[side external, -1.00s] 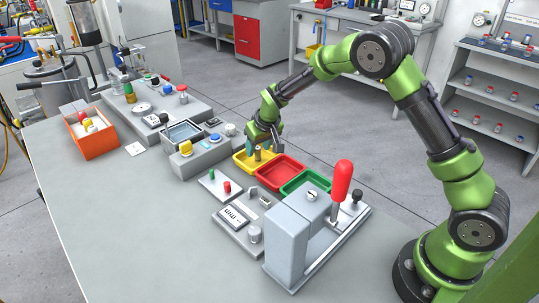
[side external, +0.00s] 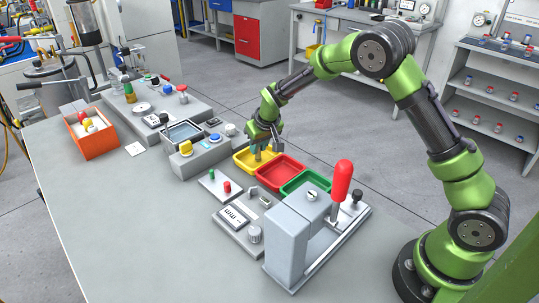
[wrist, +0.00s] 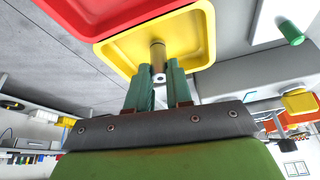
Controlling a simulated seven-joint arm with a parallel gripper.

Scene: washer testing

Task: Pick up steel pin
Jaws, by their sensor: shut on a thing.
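The steel pin (wrist: 158,54) is a grey-brown cylinder with a pale end and a dark centre, standing in the yellow tray (wrist: 205,35). In the wrist view, the teal fingers of my gripper (wrist: 161,76) are on either side of the pin, shut on its near end. In the side view my gripper (side external: 266,148) is low over the yellow tray (side external: 245,162), and the fingers largely hide the pin. I cannot tell whether the pin is touching the tray floor.
A red tray (side external: 281,170) and a green tray (side external: 305,181) adjoin the yellow one. A press with a red-handled lever (side external: 341,180) stands in front. The front left of the bench is clear.

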